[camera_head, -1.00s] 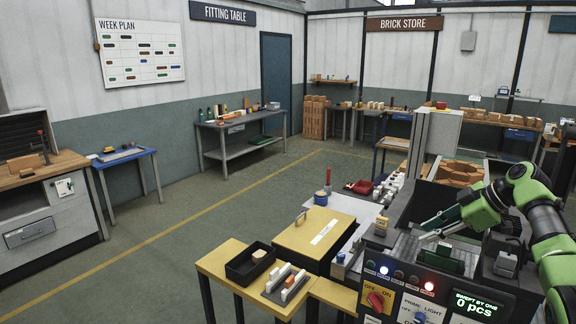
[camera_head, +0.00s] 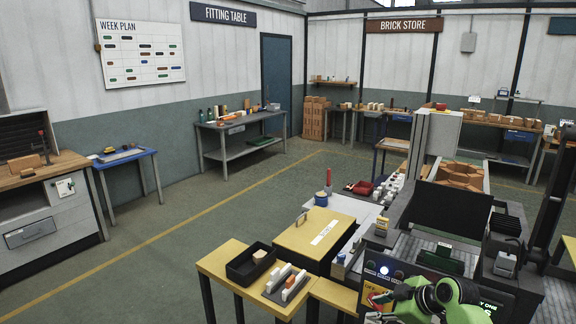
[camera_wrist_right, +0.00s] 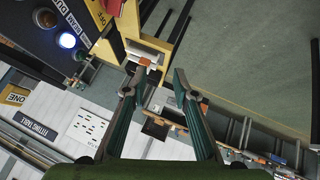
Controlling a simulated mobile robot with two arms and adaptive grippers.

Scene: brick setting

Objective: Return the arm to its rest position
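My right arm (camera_head: 440,298), green and dark, is low at the bottom edge of the head view, in front of the machine's control panel (camera_head: 382,272). Its gripper (camera_head: 376,306) shows only partly there. In the right wrist view the two dark green fingers of my right gripper (camera_wrist_right: 155,82) stand well apart with nothing between them, so it is open and empty. My left gripper is in neither view.
The yellow side table (camera_head: 228,262) holds a black tray (camera_head: 240,268) and a grey rack of small blocks (camera_head: 286,284). The machine bed with a bin of bricks (camera_head: 462,174) is behind the panel. Open floor (camera_head: 150,262) lies to the left.

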